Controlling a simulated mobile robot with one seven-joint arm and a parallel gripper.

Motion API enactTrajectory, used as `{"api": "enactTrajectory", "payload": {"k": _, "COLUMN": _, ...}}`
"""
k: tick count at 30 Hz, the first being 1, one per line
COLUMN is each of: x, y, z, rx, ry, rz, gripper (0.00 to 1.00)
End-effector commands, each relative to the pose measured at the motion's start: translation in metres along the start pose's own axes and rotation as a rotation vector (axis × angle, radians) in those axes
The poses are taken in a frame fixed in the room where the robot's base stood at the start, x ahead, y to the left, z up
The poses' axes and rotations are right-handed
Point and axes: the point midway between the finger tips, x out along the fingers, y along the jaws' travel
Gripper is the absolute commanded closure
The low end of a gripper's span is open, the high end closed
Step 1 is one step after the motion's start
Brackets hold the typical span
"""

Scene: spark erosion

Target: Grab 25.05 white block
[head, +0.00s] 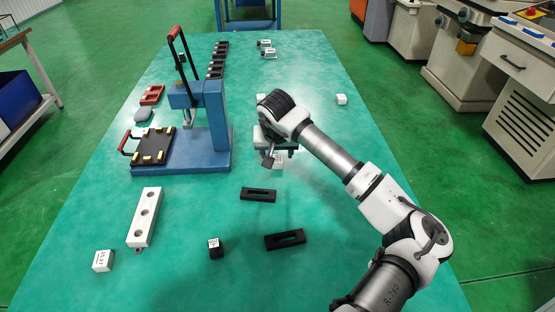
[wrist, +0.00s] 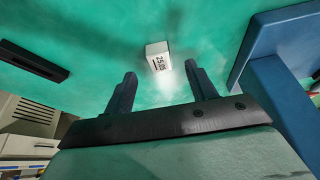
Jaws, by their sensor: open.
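The white block marked 25.05 (wrist: 158,57) lies on the green table, beyond and between my fingertips in the wrist view. In the head view a white block (head: 279,161) shows just below my gripper, partly hidden by it; its label is too small to read there. My gripper (wrist: 160,75) is open and empty, with its two dark fingers spread. The block is apart from both fingers. In the head view my gripper (head: 276,150) hangs over the middle of the table, largely hidden by my arm.
A blue press (head: 207,130) stands left of my gripper, its blue base also at right in the wrist view. Black slotted bars (head: 258,194) lie nearer. A white block marked 25.21 (head: 103,261), a black block (head: 215,248) and a white three-hole bar (head: 146,217) lie at front left.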

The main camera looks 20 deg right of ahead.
Motion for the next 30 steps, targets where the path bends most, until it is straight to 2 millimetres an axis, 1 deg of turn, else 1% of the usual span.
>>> {"api": "enactTrajectory", "payload": {"k": 5, "x": 0.01, "y": 0.0, "z": -0.003, "rx": 0.001, "ry": -0.001, "rz": -0.003, "gripper": 0.44}}
{"api": "enactTrajectory", "payload": {"k": 12, "x": 0.042, "y": 0.002, "z": -0.008, "rx": 0.002, "ry": -0.002, "rz": -0.004, "gripper": 0.44}}
{"api": "enactTrajectory", "payload": {"k": 15, "x": 0.051, "y": 0.002, "z": -0.008, "rx": 0.002, "ry": -0.001, "rz": -0.002, "gripper": 0.44}}
{"api": "enactTrajectory", "payload": {"k": 18, "x": 0.055, "y": 0.002, "z": -0.008, "rx": 0.0, "ry": 0.0, "rz": -0.002, "gripper": 0.44}}
{"api": "enactTrajectory", "payload": {"k": 23, "x": 0.055, "y": 0.002, "z": -0.008, "rx": -0.001, "ry": 0.001, "rz": -0.001, "gripper": 0.44}}
{"api": "enactTrajectory", "payload": {"k": 26, "x": 0.055, "y": 0.002, "z": -0.008, "rx": -0.001, "ry": 0.001, "rz": -0.001, "gripper": 0.55}}
{"api": "enactTrajectory", "payload": {"k": 30, "x": 0.055, "y": 0.002, "z": -0.008, "rx": -0.001, "ry": 0.001, "rz": -0.001, "gripper": 0.74}}
